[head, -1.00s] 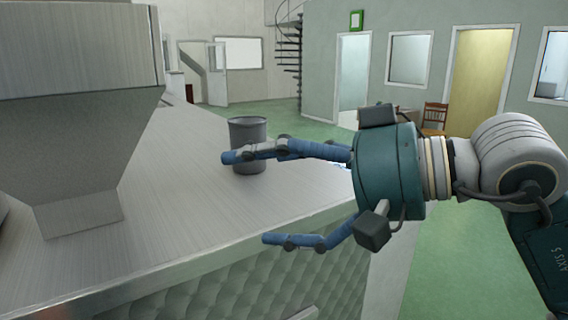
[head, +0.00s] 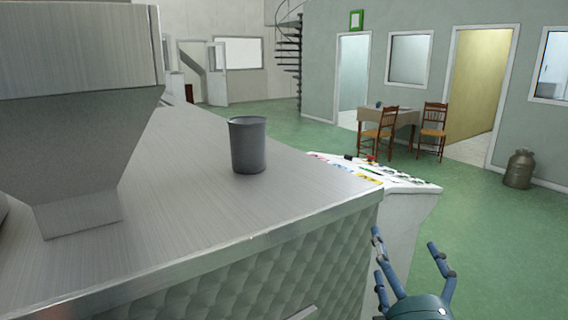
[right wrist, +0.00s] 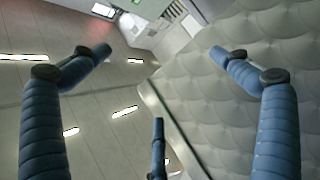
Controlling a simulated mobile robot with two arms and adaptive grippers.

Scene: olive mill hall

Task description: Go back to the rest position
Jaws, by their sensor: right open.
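My right gripper (head: 408,265) is at the lower right of the head view, beside the right end of the metal counter and below its top. Its blue fingers are spread apart and point upward, with nothing between them. In the right wrist view the open fingers (right wrist: 158,75) show against the ceiling lights and the quilted metal side of the counter. A grey cup (head: 248,146) stands upright on the counter top, well apart from the gripper. My left gripper is not in view.
The metal counter (head: 190,222) fills the left, with a large steel hopper (head: 75,130) on it. A white control panel (head: 405,187) stands just behind my right gripper. A table (head: 398,117), two chairs and a metal can (head: 519,169) stand farther back. Green floor is free at right.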

